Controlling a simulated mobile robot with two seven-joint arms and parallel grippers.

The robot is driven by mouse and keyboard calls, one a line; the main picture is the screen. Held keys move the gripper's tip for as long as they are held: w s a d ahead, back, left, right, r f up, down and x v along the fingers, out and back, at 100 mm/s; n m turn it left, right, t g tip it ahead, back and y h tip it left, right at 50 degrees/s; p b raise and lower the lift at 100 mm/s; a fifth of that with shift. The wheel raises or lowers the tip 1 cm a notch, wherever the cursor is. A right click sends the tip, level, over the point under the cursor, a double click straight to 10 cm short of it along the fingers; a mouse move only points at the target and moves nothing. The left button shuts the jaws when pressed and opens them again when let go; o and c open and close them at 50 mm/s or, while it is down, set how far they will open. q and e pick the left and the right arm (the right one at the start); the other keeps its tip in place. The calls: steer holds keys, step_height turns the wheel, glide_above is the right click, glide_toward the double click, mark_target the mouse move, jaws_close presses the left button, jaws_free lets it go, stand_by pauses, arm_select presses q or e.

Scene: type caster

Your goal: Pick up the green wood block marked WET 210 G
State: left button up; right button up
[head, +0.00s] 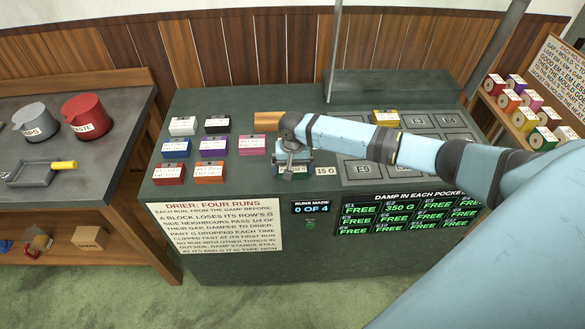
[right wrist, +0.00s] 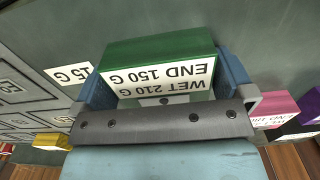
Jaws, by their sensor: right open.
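The green wood block (right wrist: 160,45) fills the middle of the right wrist view. Its white label (right wrist: 160,80) reads, upside down, WET 210 G and END 150 G. My right gripper (right wrist: 165,82) is open, with one blue finger on each side of the block. I cannot tell whether either finger touches it. In the head view my right gripper (head: 292,162) is low over the drier top and hides nearly all of the block. My left gripper is not in view.
Left of my gripper stand white, black, blue, purple, red, orange and pink (head: 251,145) blocks. A brown block (head: 267,121) is behind it. A 15 G tag (head: 325,170) and the pocket grid (head: 362,169) lie to the right, with a yellow block (head: 386,118) at the grid's back.

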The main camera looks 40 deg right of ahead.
steer(key=c, duration=0.7)
steer(key=shift+r, duration=0.15)
